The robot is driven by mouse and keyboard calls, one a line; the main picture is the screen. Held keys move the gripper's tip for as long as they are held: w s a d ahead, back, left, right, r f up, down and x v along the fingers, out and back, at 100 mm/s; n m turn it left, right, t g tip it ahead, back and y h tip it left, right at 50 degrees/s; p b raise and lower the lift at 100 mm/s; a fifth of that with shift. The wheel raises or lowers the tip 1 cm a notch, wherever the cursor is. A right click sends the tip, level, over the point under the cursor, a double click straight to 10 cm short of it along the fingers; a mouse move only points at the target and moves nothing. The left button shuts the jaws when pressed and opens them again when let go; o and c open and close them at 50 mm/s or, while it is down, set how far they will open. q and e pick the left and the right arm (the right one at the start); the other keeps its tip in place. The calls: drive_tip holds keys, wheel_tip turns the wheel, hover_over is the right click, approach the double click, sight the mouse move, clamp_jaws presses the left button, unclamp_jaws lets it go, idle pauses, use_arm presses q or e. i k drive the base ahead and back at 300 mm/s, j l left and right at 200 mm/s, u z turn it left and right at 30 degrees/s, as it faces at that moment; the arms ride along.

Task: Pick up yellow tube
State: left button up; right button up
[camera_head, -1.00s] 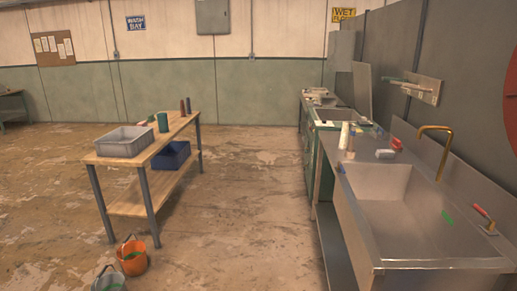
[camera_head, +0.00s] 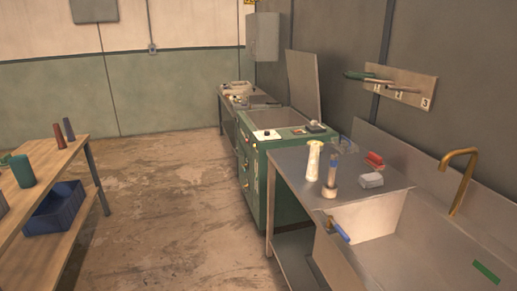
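A pale cream-yellow upright tube (camera_head: 313,160) stands on the metal counter (camera_head: 285,168) left of the sink. It is the only tube-like thing of a yellowish colour that I see. Just right of it stands a slim blue and tan item (camera_head: 331,178) on a round base, close beside it. Neither of my grippers is in view.
A metal sink (camera_head: 400,245) with a brass tap (camera_head: 459,175) is at the right. A red-topped item (camera_head: 375,160) and a grey block (camera_head: 371,180) lie on the counter. A green cabinet (camera_head: 258,180) stands behind. A wooden table (camera_head: 60,165) is at left, with open floor between.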

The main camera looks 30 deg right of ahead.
sight(312, 172)
drive_tip(key=i, duration=2.55)
drive_tip(key=i+z, duration=0.1)
drive_tip(key=z, duration=0.3)
drive_tip(key=i+z, duration=0.15)
drive_tip(key=z, duration=0.25)
drive_tip(key=i+j+z, duration=0.1)
drive_tip(key=z, duration=0.3)
drive_tip(key=j+z, duration=0.15)
drive_tip(key=z, duration=0.3)
drive_tip(key=i+j+z, duration=0.15)
drive_tip(key=z, duration=0.25)
